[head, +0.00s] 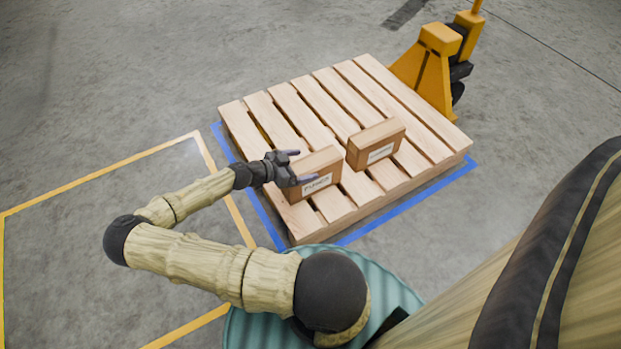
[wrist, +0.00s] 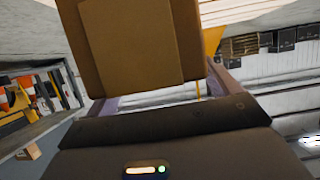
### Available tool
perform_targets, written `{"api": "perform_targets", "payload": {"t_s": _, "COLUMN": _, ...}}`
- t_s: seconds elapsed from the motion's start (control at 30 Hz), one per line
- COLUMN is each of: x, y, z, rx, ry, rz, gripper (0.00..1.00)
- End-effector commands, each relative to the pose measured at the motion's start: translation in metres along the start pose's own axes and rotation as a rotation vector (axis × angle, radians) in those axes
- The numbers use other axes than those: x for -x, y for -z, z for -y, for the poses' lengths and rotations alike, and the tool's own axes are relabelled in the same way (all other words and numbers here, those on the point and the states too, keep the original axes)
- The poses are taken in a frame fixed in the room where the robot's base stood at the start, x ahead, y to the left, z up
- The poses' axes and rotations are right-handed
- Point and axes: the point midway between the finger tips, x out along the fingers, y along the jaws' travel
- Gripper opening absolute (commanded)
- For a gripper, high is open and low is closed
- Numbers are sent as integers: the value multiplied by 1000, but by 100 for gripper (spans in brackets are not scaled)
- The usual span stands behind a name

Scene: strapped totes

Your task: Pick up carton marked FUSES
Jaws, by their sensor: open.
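Two brown cartons with white labels stand on the wooden pallet (head: 352,88). The left carton (head: 318,184) has a short dark word on its front label, too small to read surely. The right carton (head: 380,153) stands a little apart from it, its label also unclear. My gripper (head: 308,165) is open at the left carton's left end, one finger along its far side and one by its near side. In the wrist view a carton (wrist: 137,42) fills the upper middle between the two fingers. Contact with the fingers cannot be told.
A yellow pallet jack (head: 430,65) stands at the pallet's far right corner. Blue tape (head: 400,208) edges the pallet on the floor. A yellow-lined floor area (head: 100,178) to the left is empty. The pallet's back slats are bare.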

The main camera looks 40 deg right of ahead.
Motion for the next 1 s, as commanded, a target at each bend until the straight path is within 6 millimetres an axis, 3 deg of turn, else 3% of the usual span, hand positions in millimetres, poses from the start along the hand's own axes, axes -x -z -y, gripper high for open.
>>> {"api": "perform_targets", "payload": {"t_s": 0.1, "x": -19, "y": -4, "z": -1, "rx": 0, "ry": -3, "rz": 0, "gripper": 89}}
{"api": "perform_targets", "payload": {"t_s": 0.2, "x": -24, "y": -2, "z": 0, "rx": 1, "ry": 0, "rz": 0, "gripper": 89}}
{"api": "perform_targets", "payload": {"t_s": 0.7, "x": -23, "y": 0, "z": 0, "rx": 1, "ry": 1, "rz": 0, "gripper": 89}}
{"api": "perform_targets", "payload": {"t_s": 0.77, "x": -23, "y": 0, "z": 0, "rx": 1, "ry": 1, "rz": 0, "gripper": 81}}
{"api": "perform_targets", "payload": {"t_s": 1.0, "x": -23, "y": 0, "z": 0, "rx": 2, "ry": 2, "rz": 0, "gripper": 34}}
